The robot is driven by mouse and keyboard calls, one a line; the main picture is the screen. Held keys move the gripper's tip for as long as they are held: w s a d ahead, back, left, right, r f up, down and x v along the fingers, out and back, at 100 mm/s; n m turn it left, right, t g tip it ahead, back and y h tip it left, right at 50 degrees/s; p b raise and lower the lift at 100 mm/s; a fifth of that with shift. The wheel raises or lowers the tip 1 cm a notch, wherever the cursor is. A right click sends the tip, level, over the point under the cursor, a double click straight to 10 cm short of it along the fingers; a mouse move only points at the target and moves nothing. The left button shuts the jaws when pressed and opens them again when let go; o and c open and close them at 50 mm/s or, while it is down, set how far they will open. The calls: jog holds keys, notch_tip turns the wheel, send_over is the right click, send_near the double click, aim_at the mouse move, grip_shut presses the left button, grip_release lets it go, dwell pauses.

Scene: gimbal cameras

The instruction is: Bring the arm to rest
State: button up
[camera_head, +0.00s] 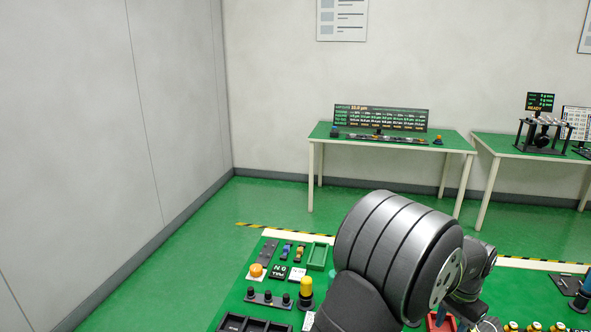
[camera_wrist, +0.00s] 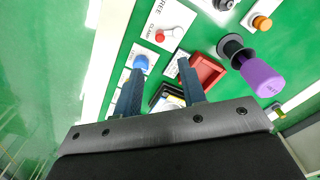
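My arm's large dark grey joint (camera_head: 395,250) fills the lower middle of the head view and hides part of the green bench (camera_head: 240,300). My gripper (camera_wrist: 156,72) shows in the wrist view with two blue fingers spread apart. Nothing is between the fingers except a view of the bench behind. It hangs over the bench near a blue knob (camera_wrist: 141,62), a red tray (camera_wrist: 207,72) and a lever with a red end on a plate marked CLAMP (camera_wrist: 160,36). The gripper's fingertips are not clear in the head view.
A purple-handled tool (camera_wrist: 260,78) and an orange button (camera_wrist: 262,22) are at the right in the wrist view. A yellow-capped part (camera_head: 306,287) and an orange knob (camera_head: 256,270) stand on the bench's left. A table with a display (camera_head: 380,118) stands by the back wall.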

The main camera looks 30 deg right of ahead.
notch_tip(320, 180, down, 12)
jog(key=shift+r, duration=0.1)
dwell(0.5)
notch_tip(320, 180, up, 18)
notch_tip(320, 180, down, 18)
jog(key=shift+w+a+m, duration=0.1)
jog(key=shift+a+m, duration=0.25)
jog(key=shift+m, duration=0.65)
notch_tip(320, 180, up, 17)
jog(key=w+a+f+n+g, duration=0.1)
jog(key=w+a+f+n, duration=0.2)
jog(key=w+n, duration=0.3)
jog(key=w+a+f+n+g+h, duration=0.1)
jog(key=w+a+f+n+g, duration=0.1)
jog(key=w+a+f+n, duration=0.2)
jog(key=w+a+f+n+g+h, duration=0.1)
jog(key=w+a+f+n, duration=0.2)
jog(key=w+n, duration=0.5)
jog(key=shift+a+f+n, duration=0.15)
jog(key=shift+a+n, duration=0.15)
jog(key=shift+n, duration=0.6)
